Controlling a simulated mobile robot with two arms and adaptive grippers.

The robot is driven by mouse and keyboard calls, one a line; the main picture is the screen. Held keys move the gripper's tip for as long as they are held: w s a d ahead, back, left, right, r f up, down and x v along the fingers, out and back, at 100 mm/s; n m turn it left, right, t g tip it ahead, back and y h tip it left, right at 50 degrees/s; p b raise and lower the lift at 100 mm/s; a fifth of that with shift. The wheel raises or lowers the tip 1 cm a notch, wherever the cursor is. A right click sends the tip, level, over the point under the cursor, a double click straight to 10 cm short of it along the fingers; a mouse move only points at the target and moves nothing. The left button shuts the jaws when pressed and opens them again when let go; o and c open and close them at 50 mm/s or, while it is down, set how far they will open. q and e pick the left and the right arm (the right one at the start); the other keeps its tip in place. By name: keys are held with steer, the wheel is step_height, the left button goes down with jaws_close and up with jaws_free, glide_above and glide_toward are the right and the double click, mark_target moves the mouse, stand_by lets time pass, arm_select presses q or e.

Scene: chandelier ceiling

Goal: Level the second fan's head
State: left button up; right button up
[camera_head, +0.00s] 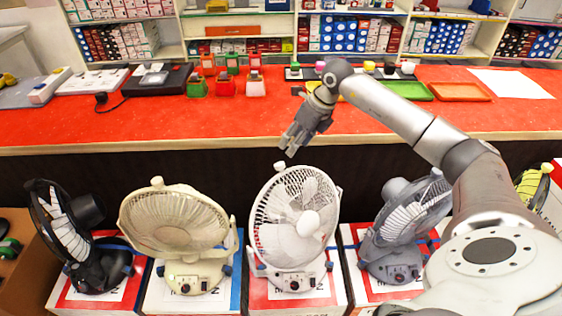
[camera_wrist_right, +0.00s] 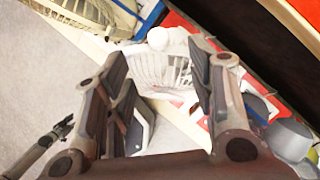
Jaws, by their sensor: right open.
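Several fans stand in a row. The black fan (camera_head: 62,222) at far left has its head turned sideways and tilted. The second from left is the cream fan (camera_head: 175,222), its wide oval head facing forward and seeming tipped upward. The white fan (camera_head: 293,215) in the middle faces forward, taller and more upright. The grey fan (camera_head: 405,225), second from right, has a slanted head. My right gripper (camera_head: 289,148) is open just above the white fan's top. In the right wrist view, the white fan (camera_wrist_right: 165,68) shows beyond the open fingers; contact cannot be told.
A yellow-green fan (camera_head: 535,185) is partly visible at far right. The fans stand on red, white and blue boxes (camera_head: 295,291). Behind them is a red counter (camera_head: 150,120) with small colored items and trays. Stocked shelves (camera_head: 345,35) line the back.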

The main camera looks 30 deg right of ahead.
mark_target(280, 163)
steer(key=p+x, duration=0.1)
steer(key=x, duration=0.9)
steer(key=shift+w+a+f, duration=0.15)
steer(key=shift+f, duration=0.05)
jaws_close()
